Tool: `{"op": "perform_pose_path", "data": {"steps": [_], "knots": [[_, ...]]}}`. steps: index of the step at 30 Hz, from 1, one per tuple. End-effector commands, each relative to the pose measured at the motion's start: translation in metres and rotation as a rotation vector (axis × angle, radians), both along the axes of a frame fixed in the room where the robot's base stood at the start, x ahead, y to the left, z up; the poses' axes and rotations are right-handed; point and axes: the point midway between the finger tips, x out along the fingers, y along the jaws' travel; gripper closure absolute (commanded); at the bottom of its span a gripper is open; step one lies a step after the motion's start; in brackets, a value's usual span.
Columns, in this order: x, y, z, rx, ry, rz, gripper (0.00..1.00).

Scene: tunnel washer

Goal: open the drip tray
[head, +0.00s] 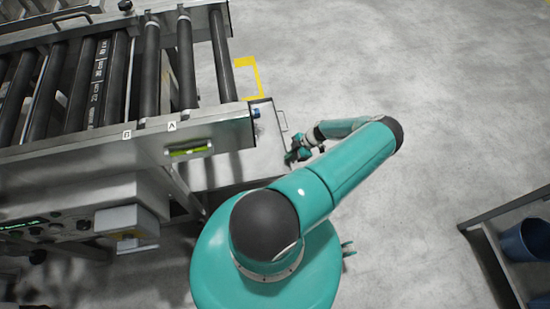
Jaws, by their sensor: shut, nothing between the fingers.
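The drip tray (232,171) looks like a flat, pale metal piece low under the end of the roller conveyor. Part of it shows beyond the conveyor's right end. A thin wire handle (283,121) stands out from its right edge. My gripper (290,157) is shut and empty, close to the tray's right edge and a little nearer to me than the handle. It does not appear to hold the handle; whether it touches the tray edge I cannot tell. The rest of the tray is hidden under the conveyor and behind my arm.
The roller conveyor (148,75) fills the upper left, with a green level strip (188,150) on its side. A control box (127,221) stands at lower left. A blue bin (530,243) sits in a rack at lower right. The floor right of the tray is clear.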

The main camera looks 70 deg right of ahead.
Motion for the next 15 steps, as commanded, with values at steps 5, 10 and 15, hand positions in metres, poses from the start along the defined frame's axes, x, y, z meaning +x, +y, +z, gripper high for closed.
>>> {"op": "perform_pose_path", "data": {"steps": [5,10,15], "knots": [[-0.019,-0.012,-0.001,-0.002,0.003,-0.003,1.0],[-0.025,-0.016,-0.001,-0.003,0.002,-0.001,1.0],[-0.025,-0.017,0.0,-0.002,0.002,-0.001,1.0]]}}
